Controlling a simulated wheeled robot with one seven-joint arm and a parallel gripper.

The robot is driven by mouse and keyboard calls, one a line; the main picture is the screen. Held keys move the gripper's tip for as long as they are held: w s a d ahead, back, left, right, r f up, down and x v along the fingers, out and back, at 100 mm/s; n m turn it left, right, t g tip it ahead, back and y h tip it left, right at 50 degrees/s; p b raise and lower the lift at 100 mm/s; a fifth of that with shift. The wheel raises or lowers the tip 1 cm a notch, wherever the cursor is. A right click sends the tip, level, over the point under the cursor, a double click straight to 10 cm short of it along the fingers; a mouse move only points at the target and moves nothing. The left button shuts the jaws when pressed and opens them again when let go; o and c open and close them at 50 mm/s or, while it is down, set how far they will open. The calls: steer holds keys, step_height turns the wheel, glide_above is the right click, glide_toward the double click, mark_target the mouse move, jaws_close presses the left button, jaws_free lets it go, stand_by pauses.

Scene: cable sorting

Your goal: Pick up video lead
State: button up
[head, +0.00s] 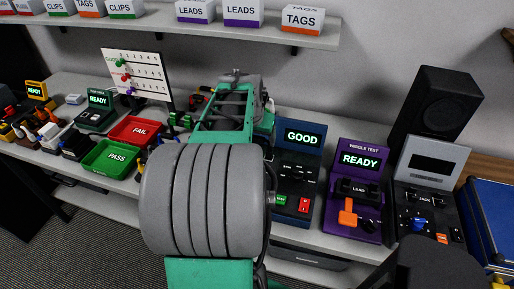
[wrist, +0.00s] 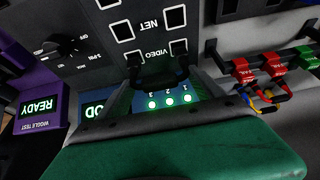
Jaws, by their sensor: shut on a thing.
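A short black video lead (wrist: 160,75) shows in the wrist view as a loop between two black plugs. The plugs sit at the pair of sockets marked VIDEO on the blue tester (head: 300,165), which also shows in the wrist view (wrist: 150,20). My gripper (wrist: 163,88) is at the loop and shut on the lead; its fingertips are partly hidden by its own body. In the head view my arm hides the gripper's tips and the lead. The tester's display reads GOOD, and three green lights marked 1, 2, 3 are lit.
A purple wiggle tester (head: 358,190) reading READY stands right of the blue one. A red FAIL tray (head: 137,143) and a green PASS tray (head: 92,165) lie left. In the wrist view, red clips (wrist: 243,72) hang on a rack close to my gripper. Labelled boxes line the shelf (head: 150,22).

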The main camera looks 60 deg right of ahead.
steer(key=c, duration=0.4)
steer(key=shift+r, duration=0.15)
steer(key=shift+r, duration=0.3)
step_height(320, 180, up, 3)
steer(key=shift+f+b, duration=0.2)
steer(key=shift+b, duration=0.35)
steer(key=a+r, duration=0.4)
steer(key=a+r+p, duration=0.1)
steer(key=a+r, duration=0.3)
steer(key=a, duration=0.1)
steer(key=a+r, duration=0.4)
steer(key=a, duration=0.1)
steer(key=shift+s+r+p, duration=0.3)
steer(key=shift+s+p, duration=0.05)
steer(key=shift+p, duration=0.05)
